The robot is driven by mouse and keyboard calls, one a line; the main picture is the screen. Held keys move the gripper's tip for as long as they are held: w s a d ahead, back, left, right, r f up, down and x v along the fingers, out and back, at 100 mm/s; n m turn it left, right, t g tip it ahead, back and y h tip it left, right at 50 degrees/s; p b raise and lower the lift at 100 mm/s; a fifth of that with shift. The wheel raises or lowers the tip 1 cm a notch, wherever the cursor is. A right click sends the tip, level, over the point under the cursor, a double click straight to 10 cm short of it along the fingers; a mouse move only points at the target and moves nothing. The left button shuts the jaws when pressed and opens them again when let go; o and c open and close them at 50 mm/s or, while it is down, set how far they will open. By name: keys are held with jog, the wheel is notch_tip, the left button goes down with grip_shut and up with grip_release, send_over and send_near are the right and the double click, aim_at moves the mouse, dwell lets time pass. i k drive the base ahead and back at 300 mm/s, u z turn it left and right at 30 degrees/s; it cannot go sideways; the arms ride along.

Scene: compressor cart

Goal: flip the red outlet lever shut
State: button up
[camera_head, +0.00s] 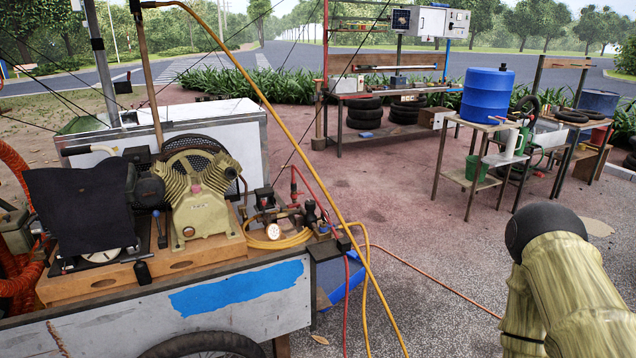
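A compressor with a cream-coloured pump (203,200) sits on a wooden board on the cart (120,325) at the left. At the right end of the board is a cluster of small fittings. A small red part (294,184), which looks like the red outlet lever, stands up there beside a red hose (318,192). It is too small to tell its exact angle. A round pressure gauge (273,231) and a coiled yellow hose lie just in front of it. My arm shows at the lower right, well apart from the cart. My gripper is not in view.
A yellow hose (284,115) arcs across the space right of the fittings and drops to the ground. A blue box (340,278) is beside the cart's right end. Open paving lies between cart and arm. Tables with a blue barrel (487,95) stand behind.

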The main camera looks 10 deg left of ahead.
aim_at(292, 205)
jog(key=u, duration=0.4)
jog(key=i, duration=2.25)
jog(key=u, duration=0.4)
jog(key=k, duration=1.55)
jog(key=u, duration=0.4)
